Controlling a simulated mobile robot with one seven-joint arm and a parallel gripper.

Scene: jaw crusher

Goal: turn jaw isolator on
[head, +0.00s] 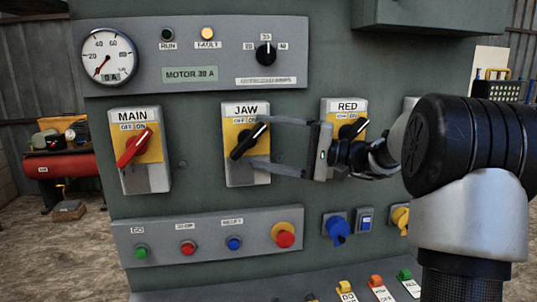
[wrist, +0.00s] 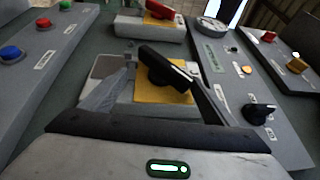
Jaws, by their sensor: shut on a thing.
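The jaw isolator (head: 246,176) is a grey and yellow box labelled JAW, with OFF at left and ON at right. Its black handle (head: 243,148) is tilted, its upper end leaning right toward the ON side. My gripper (head: 252,146) reaches in from the right with its fingers on either side of the handle and is shut on it. In the wrist view the black handle (wrist: 165,70) lies between my two fingers (wrist: 165,88), over the yellow plate. A white mark shows at its right end. Finger contact is partly hidden behind the handle.
The MAIN isolator (head: 137,150) with a red handle is at left, and the RED isolator (head: 346,118) is at right, partly behind my arm. A button strip (head: 208,238) is below. Above is a panel with a gauge (head: 109,57), an amber FAULT lamp (head: 208,34) and a knob (head: 265,54).

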